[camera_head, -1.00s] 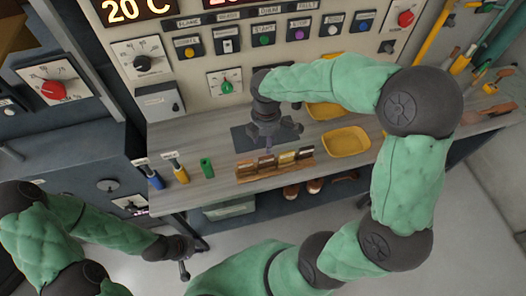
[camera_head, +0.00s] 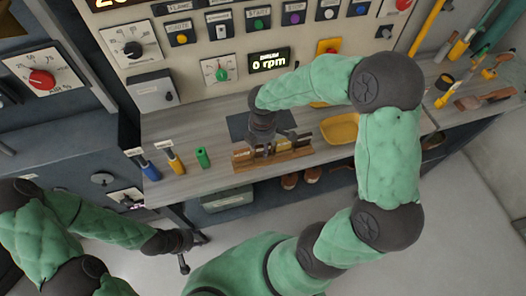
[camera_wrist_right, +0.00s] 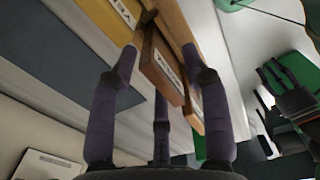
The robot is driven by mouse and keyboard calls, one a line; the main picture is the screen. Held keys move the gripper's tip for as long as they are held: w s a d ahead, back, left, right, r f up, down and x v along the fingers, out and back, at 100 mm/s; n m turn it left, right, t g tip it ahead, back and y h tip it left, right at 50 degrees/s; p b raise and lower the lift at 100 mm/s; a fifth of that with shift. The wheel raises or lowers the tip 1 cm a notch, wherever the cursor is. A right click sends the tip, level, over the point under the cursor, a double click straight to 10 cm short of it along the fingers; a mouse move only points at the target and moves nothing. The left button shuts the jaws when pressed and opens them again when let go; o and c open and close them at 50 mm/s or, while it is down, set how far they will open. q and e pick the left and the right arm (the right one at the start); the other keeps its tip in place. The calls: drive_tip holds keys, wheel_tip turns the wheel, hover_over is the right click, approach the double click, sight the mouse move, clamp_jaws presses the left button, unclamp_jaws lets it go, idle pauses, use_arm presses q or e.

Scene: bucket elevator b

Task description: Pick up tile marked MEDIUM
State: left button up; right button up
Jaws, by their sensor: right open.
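A wooden rack (camera_head: 294,157) on the bench holds a row of small upright labelled tiles. My right gripper (camera_head: 267,152) is over the middle of this row, pointing down. In the right wrist view its purple fingers (camera_wrist_right: 160,58) are open. They are spread around a brown tile (camera_wrist_right: 151,52) with a white label, and I cannot tell whether they touch it. The label is too blurred to read. I cannot tell which tile is marked MEDIUM. My left gripper (camera_head: 191,254) hangs low in front of the bench, empty, with its fingers apart.
A yellow tray (camera_head: 341,129) stands right of the rack. Brushes and tools (camera_head: 480,90) lie at the far right.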

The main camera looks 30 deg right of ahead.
clamp_jaws()
drive_tip(key=shift+r, duration=0.1)
